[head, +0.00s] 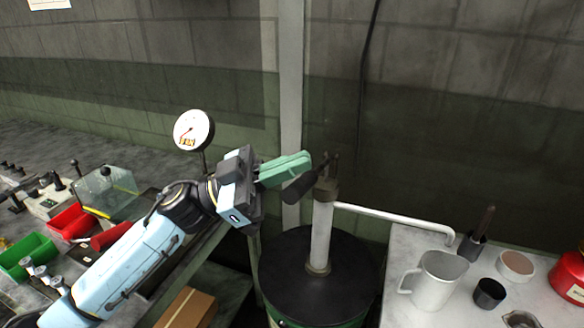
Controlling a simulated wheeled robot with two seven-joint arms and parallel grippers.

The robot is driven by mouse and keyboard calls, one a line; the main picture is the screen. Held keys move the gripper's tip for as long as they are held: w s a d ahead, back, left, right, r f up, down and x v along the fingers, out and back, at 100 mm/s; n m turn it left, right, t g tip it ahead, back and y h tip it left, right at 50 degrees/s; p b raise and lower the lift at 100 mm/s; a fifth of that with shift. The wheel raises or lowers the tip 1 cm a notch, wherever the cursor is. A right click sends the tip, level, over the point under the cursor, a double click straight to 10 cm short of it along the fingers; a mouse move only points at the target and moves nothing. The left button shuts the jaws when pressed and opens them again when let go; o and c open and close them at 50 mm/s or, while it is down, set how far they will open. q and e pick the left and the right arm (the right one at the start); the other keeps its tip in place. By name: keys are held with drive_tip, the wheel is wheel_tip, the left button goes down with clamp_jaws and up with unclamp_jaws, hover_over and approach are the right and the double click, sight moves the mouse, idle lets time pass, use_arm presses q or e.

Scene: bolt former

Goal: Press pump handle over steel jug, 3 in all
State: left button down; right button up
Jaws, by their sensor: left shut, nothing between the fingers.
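The hand pump (320,235) stands upright on a dark drum (285,285). Its black handle (302,187) points to the left and slightly down from the pump head. The pump's white spout (395,215) runs right and bends down at its end. The steel jug (437,280) stands on the table at the right, with its handle at its left; the spout end is above and behind it. My left gripper (305,160) has its green fingers shut and empty, just above the pump handle; I cannot tell whether they touch it. My right gripper is not in view.
A round gauge (193,130) stands behind my left arm. Red (71,220) and green (27,257) bins lie on the left bench. A dark cup (489,293), a brush pot (472,245) and a red can (570,278) crowd the right table.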

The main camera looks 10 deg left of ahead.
use_arm(q)
drive_tip(key=w+a+f+n+t+y, duration=0.2)
drive_tip(key=a+f+n+t+y, duration=0.2)
drive_tip(key=f+n+t+y, duration=0.35)
drive_tip(key=w+a+f+n+t+y, duration=0.3)
drive_tip(key=a+f+n+t+y, duration=0.1)
drive_tip(key=n+t+y, duration=0.6)
drive_tip(key=s+a+f+n+g+y, duration=0.25)
drive_tip(key=s+f+g+y, duration=0.2)
drive_tip(key=f, duration=0.45)
drive_tip(key=s+a+f+m+g+y, duration=0.1)
drive_tip(key=s+a+f+m+g, duration=0.15)
drive_tip(key=s+f+g, duration=1.35)
drive_tip(key=s+f+t, duration=0.1)
drive_tip(key=s+f, duration=0.4)
drive_tip(key=f, duration=0.9)
drive_tip(key=s+f+t, duration=0.1)
drive_tip(key=s+f, duration=0.4)
drive_tip(key=f, duration=0.9)
drive_tip(key=s+a+f+g, duration=0.1)
drive_tip(key=s+a+f, duration=0.2)
drive_tip(key=s+f, duration=0.7)
drive_tip(key=s, duration=0.4)
drive_tip(key=shift+a, duration=0.2)
drive_tip(key=shift+s+f, duration=0.1)
